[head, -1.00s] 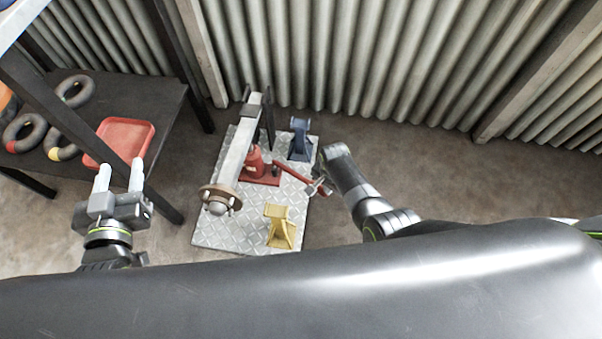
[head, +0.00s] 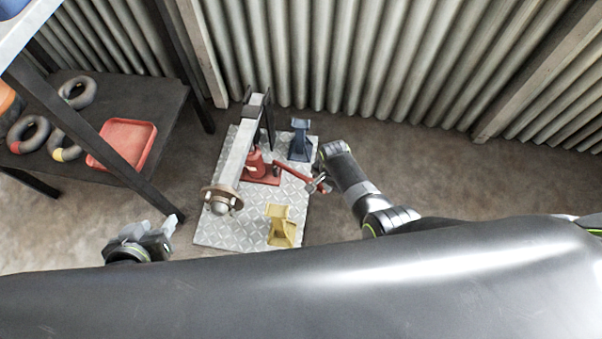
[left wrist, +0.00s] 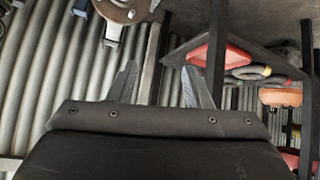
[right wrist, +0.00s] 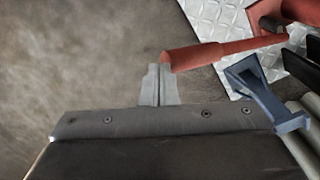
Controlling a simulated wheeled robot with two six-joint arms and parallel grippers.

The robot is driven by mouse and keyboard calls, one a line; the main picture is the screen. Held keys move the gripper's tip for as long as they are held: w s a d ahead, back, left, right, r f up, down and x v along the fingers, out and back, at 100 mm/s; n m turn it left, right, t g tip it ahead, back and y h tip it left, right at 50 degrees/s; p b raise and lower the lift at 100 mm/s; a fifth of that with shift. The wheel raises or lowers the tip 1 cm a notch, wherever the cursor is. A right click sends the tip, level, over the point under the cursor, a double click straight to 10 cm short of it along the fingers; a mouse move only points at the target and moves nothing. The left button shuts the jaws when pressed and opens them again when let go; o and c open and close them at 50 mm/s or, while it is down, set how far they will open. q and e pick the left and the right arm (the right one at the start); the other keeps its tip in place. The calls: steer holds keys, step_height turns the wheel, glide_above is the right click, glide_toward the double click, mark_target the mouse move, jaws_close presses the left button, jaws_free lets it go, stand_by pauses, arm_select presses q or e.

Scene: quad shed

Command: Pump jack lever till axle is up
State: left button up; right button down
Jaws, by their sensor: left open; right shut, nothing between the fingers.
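The red jack (head: 256,162) stands on the checker-plate under the long grey axle (head: 239,150), which ends in a round hub (head: 221,200). Its red lever (head: 293,173) reaches out to the right. My right gripper (head: 322,183) is at the lever's outer end. In the right wrist view its shut fingers (right wrist: 160,85) are empty and right at the end of the lever's thick grip (right wrist: 193,56); whether they touch, I cannot tell. My left gripper (head: 145,229) is open and empty, low at the left; its spread fingers show in the left wrist view (left wrist: 158,88).
A blue stand (head: 300,140) and a yellow stand (head: 281,226) are on the metal plate (head: 235,236). A dark table (head: 120,100) at the left holds a red tray (head: 127,146) and several rings. Corrugated wall closes the back; floor right of my right arm is clear.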

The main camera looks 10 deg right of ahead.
steer(key=shift+r+p, duration=0.6)
steer(key=shift+r, duration=0.05)
arm_select(q)
steer(key=s+d+f+g+h, duration=0.1)
steer(key=s+d+f+g, duration=0.1)
steer(key=s+f+g, duration=0.2)
steer(key=s, duration=0.3)
steer(key=shift+s+g, duration=0.15)
steer(key=shift+g, duration=0.15)
